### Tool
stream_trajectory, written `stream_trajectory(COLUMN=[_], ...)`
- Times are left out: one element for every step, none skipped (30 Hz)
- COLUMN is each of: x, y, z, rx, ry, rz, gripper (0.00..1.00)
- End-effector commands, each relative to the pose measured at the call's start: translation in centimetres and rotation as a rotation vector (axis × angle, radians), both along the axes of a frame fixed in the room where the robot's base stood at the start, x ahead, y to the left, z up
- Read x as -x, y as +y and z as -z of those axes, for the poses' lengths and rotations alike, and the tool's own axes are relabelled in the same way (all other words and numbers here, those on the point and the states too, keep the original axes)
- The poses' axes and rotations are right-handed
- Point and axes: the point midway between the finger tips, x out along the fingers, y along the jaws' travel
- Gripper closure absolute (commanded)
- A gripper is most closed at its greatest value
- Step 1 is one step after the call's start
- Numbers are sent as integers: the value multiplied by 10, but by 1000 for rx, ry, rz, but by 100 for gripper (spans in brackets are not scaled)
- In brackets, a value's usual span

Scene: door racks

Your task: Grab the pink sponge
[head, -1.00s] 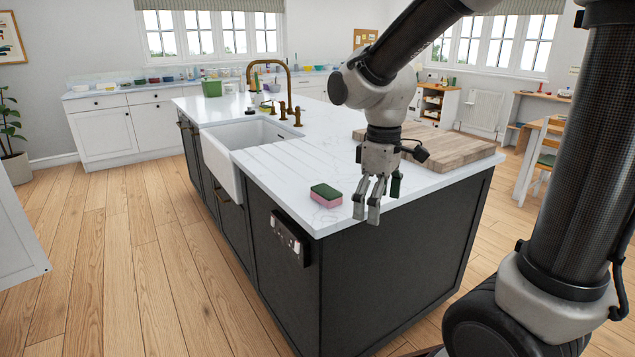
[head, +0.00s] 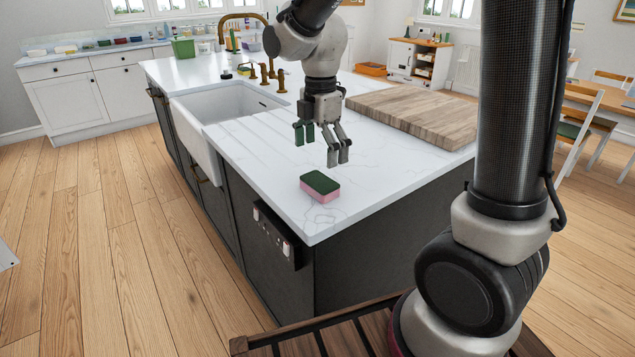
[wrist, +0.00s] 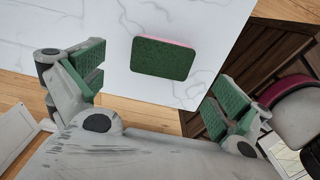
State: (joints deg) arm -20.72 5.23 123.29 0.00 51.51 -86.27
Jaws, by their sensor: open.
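The pink sponge (head: 320,186) has a dark green top and lies flat on the white countertop (head: 270,165) near the island's front corner. It also shows in the wrist view (wrist: 163,58), green side up with a thin pink edge at the far side. My gripper (head: 322,145) is above the counter, open and empty, pointing down. In the head view it is behind the sponge. In the wrist view the sponge appears between the two spread, green-padded fingers, apart from both.
A wooden cutting board (head: 415,112) lies on the counter to the right. A white sink (head: 215,115) with a brass faucet (head: 245,40) is to the left. Counter around the sponge is clear.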

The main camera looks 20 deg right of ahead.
Motion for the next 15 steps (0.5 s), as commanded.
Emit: stream_trajectory(x=[0,0,0,0,0,0,0,1,1,1,2,2,3,4,5], y=[0,0,0,0,0,0,0,0,0,0,0,1,1,2,2], z=[0,0,1,3,5,9,12,16,21,25,29,34,38,42,50], rx=[0,0,0,0,1,1,0,1,1,1,1,1,1,1,1], ry=[0,0,0,1,2,2,1,2,2,3,4,2,3,3,5], rz=[-25,-37,-52,-60,-65,-70,-70,-70,-70,-69,-69,-69,-68,-68,-68], gripper=[0,0,0,0,0,0,0,0,0,0,0,0,0,0,0])
